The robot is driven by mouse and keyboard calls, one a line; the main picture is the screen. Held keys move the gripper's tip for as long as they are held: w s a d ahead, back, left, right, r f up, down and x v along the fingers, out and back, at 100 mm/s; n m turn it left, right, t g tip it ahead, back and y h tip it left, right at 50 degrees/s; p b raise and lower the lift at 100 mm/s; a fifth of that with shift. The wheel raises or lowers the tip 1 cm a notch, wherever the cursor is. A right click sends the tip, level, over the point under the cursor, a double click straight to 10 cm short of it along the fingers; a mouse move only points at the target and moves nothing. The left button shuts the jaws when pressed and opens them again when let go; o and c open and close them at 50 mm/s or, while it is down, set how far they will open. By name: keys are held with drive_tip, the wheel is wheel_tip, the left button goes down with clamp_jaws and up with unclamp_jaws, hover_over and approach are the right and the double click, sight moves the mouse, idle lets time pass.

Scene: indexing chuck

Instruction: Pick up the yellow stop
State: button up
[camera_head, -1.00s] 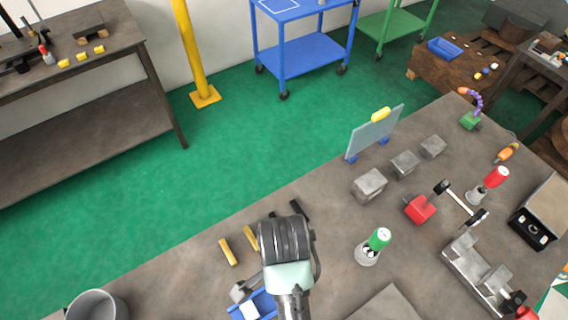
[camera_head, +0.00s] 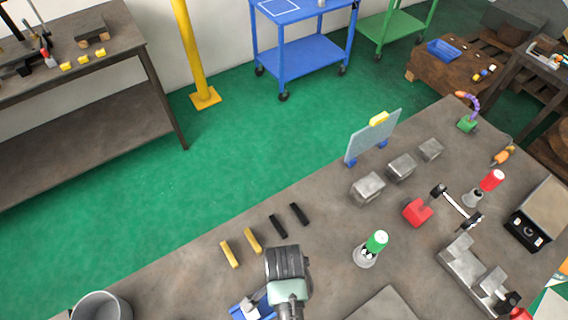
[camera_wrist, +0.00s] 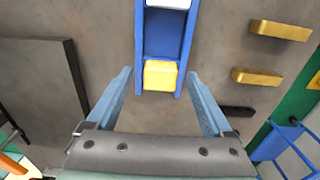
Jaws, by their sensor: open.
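In the wrist view a yellow block (camera_wrist: 160,75), which looks like the yellow stop, sits in the near end of a blue tray (camera_wrist: 139,45). My gripper (camera_wrist: 159,72) is open, its two blue-grey fingers on either side of the tray end and the yellow block, with gaps on both sides. I cannot tell how high the fingertips are above the block. In the head view the blue tray (camera_head: 238,309) shows partly at the bottom, left of my wrist, and the yellow block and my fingertips are hidden.
Two brass bars (camera_head: 229,254) and two black bars (camera_head: 278,226) lie beyond the tray. Metal blocks (camera_head: 368,188) and a red-based stand (camera_head: 417,212) are farther right.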

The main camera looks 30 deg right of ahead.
drive_tip(key=shift+c, duration=0.2)
clamp_jaws()
drive_tip(key=shift+r, duration=0.1)
